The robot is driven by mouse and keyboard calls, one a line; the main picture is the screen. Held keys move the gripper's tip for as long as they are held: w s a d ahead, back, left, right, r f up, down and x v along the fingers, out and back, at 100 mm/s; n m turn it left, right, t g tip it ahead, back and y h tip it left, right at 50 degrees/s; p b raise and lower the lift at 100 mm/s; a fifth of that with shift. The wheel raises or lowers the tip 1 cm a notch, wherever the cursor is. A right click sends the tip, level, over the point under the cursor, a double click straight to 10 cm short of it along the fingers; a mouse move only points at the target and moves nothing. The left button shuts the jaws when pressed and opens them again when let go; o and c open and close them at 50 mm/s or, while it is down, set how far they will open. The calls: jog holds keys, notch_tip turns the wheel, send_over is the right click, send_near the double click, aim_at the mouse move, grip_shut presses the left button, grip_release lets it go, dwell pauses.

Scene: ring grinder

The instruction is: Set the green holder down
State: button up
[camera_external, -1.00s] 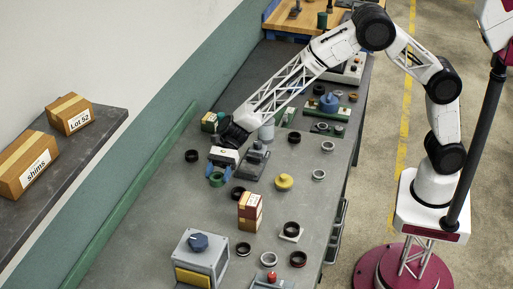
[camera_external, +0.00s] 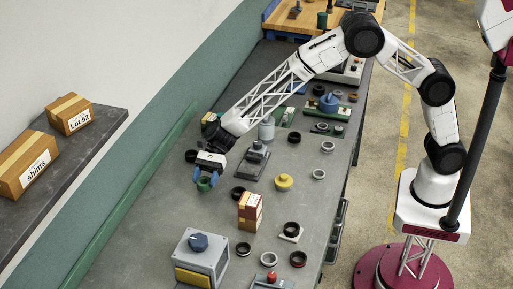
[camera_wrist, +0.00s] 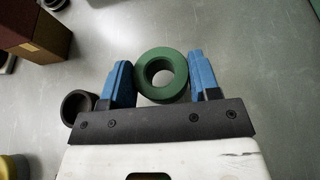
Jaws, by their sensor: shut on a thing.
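The green holder (camera_wrist: 163,76) is a thick ring with a round hole, held between the two blue fingers of my gripper (camera_wrist: 162,82) in the wrist view. In the external view the green holder (camera_external: 204,184) is between the fingertips of my gripper (camera_external: 206,176), over the left part of the grey bench. My gripper is shut on it. I cannot tell whether its underside touches the bench top.
A dark ring (camera_wrist: 77,106) is close to the left finger. The bench to the front left of my gripper is clear.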

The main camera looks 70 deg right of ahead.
jog(key=shift+f, duration=1.15)
jog(key=shift+f, duration=0.15)
jog(key=o, duration=0.9)
jog(key=shift+o, duration=0.2)
jog(key=v, duration=0.5)
jog(key=shift+d+r, duration=0.15)
jog(key=shift+r, duration=0.2)
notch_tip(320, 180, up, 7)
jog(key=shift+f, duration=0.25)
